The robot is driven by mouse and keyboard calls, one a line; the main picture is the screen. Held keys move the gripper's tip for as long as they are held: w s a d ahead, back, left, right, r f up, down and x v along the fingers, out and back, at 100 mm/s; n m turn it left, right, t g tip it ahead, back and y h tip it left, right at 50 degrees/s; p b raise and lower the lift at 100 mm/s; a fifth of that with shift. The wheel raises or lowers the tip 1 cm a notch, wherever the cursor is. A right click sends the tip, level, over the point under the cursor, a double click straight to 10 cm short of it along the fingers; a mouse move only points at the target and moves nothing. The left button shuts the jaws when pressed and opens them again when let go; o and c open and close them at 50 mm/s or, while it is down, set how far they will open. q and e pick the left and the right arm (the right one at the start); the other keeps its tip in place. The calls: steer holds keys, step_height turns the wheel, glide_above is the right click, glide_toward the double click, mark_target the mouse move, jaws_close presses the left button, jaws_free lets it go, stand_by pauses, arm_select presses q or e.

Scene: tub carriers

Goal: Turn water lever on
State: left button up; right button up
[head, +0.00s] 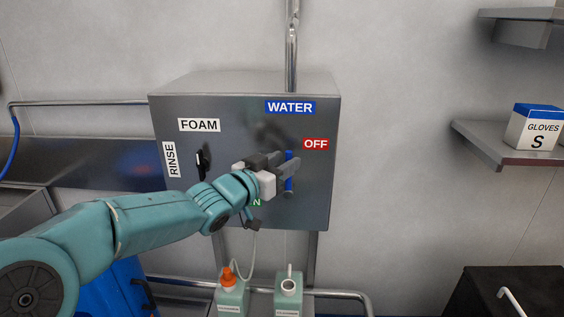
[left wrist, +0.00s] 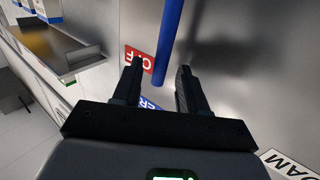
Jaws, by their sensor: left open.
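The water lever (head: 289,184) is a blue bar on the front of a grey metal control box, below the blue WATER label (head: 290,107). It looks roughly upright in the head view, and its pivot is hidden. My left gripper (head: 289,167) is open at the lever. In the left wrist view the blue lever (left wrist: 170,38) shows between the two open fingers (left wrist: 160,68) and runs beyond their tips; I cannot tell whether they touch it. The red OFF label (head: 316,144) is right of the lever. A green label (head: 257,203) ending in N is mostly hidden. My right gripper is out of view.
A black-handled lever (head: 203,161) sits left on the box (head: 322,190), near the FOAM (head: 199,125) and RINSE labels. Two bottles (head: 232,293) (head: 288,292) stand below. A shelf (head: 500,150) with a GLOVES box (head: 535,127) is at right. The wall between is clear.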

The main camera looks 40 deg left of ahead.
arm_select(q)
steer(key=shift+c, duration=0.2)
jaws_close()
steer(key=s+a+f+n+t+y+b, duration=0.1)
steer(key=f+n+y+b, duration=0.4)
steer(key=n+b, duration=0.7)
steer(key=s+a+f+n+t+y+b, duration=0.2)
steer(key=a+f+n+y+b, duration=0.3)
steer(key=n+b, duration=0.8)
steer(key=shift+s+a+f+y+b, duration=0.4)
steer(key=shift+y+b, duration=1.5)
steer(key=shift+b, duration=2.85)
steer(key=shift+d, duration=0.15)
